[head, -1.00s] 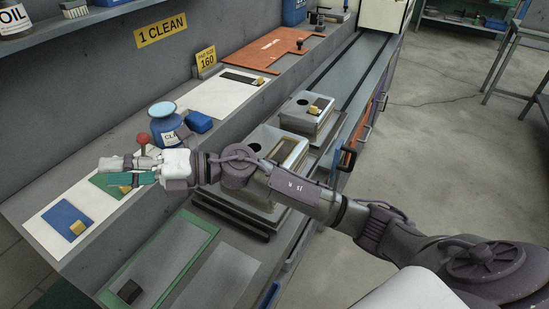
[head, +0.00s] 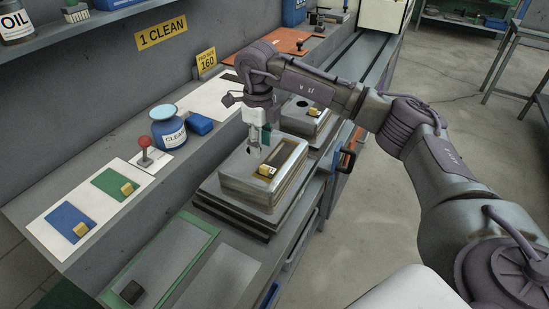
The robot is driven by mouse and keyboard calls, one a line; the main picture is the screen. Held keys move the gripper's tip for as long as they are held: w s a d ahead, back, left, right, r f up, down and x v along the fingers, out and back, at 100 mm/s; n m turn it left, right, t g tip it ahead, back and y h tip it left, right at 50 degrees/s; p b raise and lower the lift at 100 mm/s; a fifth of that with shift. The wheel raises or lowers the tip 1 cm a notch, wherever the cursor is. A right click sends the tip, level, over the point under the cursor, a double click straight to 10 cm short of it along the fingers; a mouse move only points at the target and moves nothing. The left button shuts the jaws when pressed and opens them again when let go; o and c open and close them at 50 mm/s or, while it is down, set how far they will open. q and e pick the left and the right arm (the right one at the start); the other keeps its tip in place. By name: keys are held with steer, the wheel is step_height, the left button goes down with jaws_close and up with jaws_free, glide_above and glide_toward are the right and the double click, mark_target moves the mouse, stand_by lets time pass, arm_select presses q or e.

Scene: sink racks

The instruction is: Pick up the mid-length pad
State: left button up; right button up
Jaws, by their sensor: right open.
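The far steel box (head: 296,122) also carries a yellow block (head: 314,112). I cannot tell which pad is the mid-length one. My right gripper (head: 259,143) points down over the near box, close to its dark round hole, open and empty. Whether it touches the box is unclear. My left gripper is out of view.
A PAD SIZE 160 sign (head: 207,62) stands behind a white sheet (head: 205,101). A green-framed panel (head: 198,240) lies in front.

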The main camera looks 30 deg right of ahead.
mark_target(264, 167)
step_height(264, 167, down, 3)
steer(key=shift+f+p, duration=0.2)
steer(key=shift+p, duration=0.1)
steer(key=shift+d+f+p, duration=0.1)
steer(key=shift+f+p, duration=0.4)
steer(key=f, duration=0.1)
steer(key=f+p, duration=0.1)
steer(key=f, duration=0.1)
steer(key=shift+d+f+p, duration=0.25)
steer(key=shift+f+p, duration=0.1)
steer(key=shift+f, duration=0.4)
jaws_close()
